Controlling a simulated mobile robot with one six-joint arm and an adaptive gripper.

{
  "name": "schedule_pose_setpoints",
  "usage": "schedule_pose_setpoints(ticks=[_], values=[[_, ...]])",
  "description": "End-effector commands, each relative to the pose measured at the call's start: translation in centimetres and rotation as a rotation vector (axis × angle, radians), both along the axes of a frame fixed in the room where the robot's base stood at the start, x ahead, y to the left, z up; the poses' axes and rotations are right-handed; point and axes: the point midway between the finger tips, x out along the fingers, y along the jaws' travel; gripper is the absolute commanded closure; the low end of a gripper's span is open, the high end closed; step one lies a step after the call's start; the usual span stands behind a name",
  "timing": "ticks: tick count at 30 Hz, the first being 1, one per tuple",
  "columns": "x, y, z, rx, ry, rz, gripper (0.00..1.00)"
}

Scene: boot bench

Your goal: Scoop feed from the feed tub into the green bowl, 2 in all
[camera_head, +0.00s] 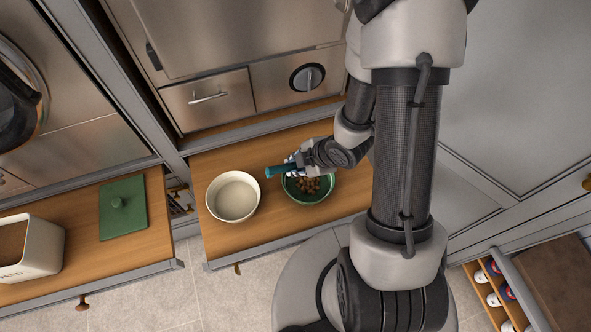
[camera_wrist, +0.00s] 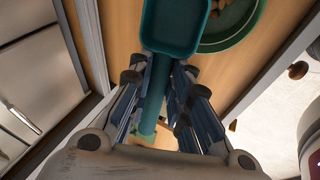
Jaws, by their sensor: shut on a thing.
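My gripper (camera_head: 294,169) is shut on the handle of a teal scoop (camera_head: 276,172), above the green bowl's far edge. In the wrist view the handle runs between the fingers (camera_wrist: 160,85), and the scoop's pan (camera_wrist: 176,24) looks empty. The pan is not clear in the head view. The green bowl (camera_head: 307,200) stands on the wooden counter with brown feed chunks (camera_head: 308,184) in it. In the wrist view, the bowl's rim (camera_wrist: 232,40) lies beside and partly behind the pan. The feed tub (camera_head: 42,250), a cream container with brown inside, stands at far left.
A gap separates the two counters. Steel cabinet fronts (camera_head: 208,97) rise behind.

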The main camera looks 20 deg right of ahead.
Motion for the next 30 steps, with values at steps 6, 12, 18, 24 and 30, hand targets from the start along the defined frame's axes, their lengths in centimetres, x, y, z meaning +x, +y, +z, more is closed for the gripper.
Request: schedule_pose_setpoints(ticks=[6,12,18,24,30], values=[[0.4,0.1,1.3,-0.002,0.097,0.032,1.00],[0.6,0.0,1.6,-0.006,0.146,0.046,1.00],[0.7,0.0,1.8,-0.008,0.183,0.057,1.00],[0.8,0.0,1.8,-0.011,0.212,0.066,1.00],[0.8,0.0,1.6,-0.013,0.224,0.069,1.00]])
